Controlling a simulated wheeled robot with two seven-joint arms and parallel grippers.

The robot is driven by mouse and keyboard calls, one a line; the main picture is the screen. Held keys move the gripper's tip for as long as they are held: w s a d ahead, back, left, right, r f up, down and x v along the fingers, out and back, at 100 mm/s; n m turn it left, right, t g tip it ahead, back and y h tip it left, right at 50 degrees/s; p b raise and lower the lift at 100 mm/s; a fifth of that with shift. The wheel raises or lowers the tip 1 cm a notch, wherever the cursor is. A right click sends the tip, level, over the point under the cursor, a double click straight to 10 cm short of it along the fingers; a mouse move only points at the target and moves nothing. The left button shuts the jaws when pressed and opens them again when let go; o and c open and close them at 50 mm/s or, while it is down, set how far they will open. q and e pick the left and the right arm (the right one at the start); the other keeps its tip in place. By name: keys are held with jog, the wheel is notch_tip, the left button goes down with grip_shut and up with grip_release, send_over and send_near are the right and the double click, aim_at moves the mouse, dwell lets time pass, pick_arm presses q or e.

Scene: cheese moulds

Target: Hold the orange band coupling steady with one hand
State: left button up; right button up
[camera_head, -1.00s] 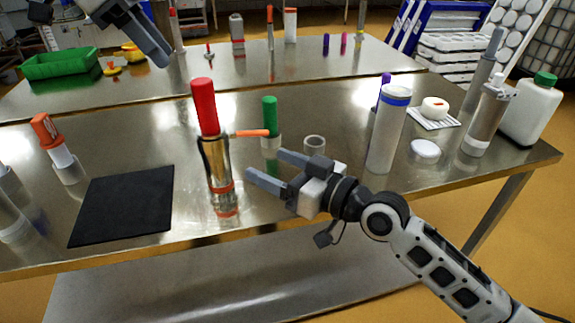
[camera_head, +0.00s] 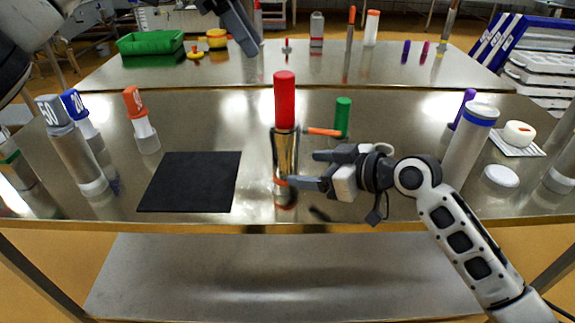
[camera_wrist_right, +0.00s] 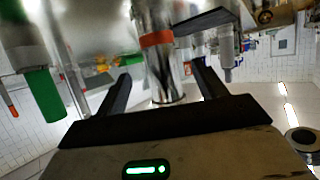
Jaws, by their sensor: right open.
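A polished metal cylinder (camera_head: 284,150) with a red top (camera_head: 284,100) stands upright on the steel table. In the wrist view the cylinder stands between the spread fingers (camera_wrist_right: 158,85); contact is not clear. Part of my left gripper (camera_head: 240,25) hangs at the top, over the far table; its jaw opening is not clear.
A black mat (camera_head: 190,182) lies left of the cylinder. A green-topped piece (camera_head: 342,117) and an orange rod (camera_head: 322,131) are just behind the right gripper. A white tube with a blue ring (camera_head: 468,145) stands at right. Several capped cylinders stand at left.

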aim_at(296, 167)
jog(key=x, duration=0.7)
jog(key=shift+w+a, duration=0.1)
jog(key=shift+a, duration=0.05)
jog(key=shift+c, duration=0.2)
